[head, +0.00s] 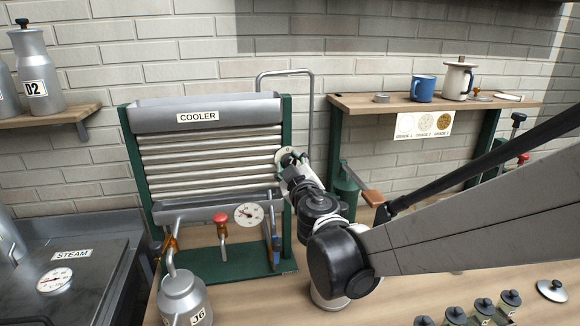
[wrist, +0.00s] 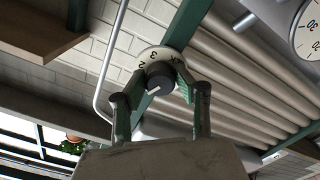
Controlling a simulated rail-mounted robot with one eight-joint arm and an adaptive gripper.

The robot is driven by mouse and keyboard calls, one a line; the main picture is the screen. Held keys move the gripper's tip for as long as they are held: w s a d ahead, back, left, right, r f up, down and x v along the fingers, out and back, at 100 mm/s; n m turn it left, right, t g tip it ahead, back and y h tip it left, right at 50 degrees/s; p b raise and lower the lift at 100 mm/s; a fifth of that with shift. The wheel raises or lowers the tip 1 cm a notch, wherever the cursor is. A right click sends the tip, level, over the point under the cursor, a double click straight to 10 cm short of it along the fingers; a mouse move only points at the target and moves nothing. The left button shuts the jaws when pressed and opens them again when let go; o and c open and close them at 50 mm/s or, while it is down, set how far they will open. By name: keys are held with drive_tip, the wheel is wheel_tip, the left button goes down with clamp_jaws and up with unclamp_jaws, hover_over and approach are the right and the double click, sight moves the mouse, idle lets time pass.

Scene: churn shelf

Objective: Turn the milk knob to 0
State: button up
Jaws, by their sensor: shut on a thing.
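The milk knob (wrist: 160,76) is a dark round knob on a white dial plate with printed marks. A 2 and a 3 are legible on the plate's left side in the wrist view. A white pointer line on the knob points to the lower left in that view. The dial plate (head: 283,155) shows in the head view at the right post of the cooler, partly covered by my gripper (head: 291,161). My gripper (wrist: 163,84) is shut on the knob, one finger on each side. The fingers and arm hide part of the dial's marks.
The cooler (head: 198,116) with stacked pipes stands left of my gripper. A red-topped valve (head: 221,217) and a gauge (head: 249,214) sit below it. A bent pipe (head: 284,73) rises behind. A shelf (head: 350,102) with a blue mug (head: 423,88) is to the right.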

drive_tip(key=shift+n, duration=0.4)
drive_tip(key=o, duration=1.1)
drive_tip(key=shift+s, duration=0.1)
drive_tip(key=v, duration=1.2)
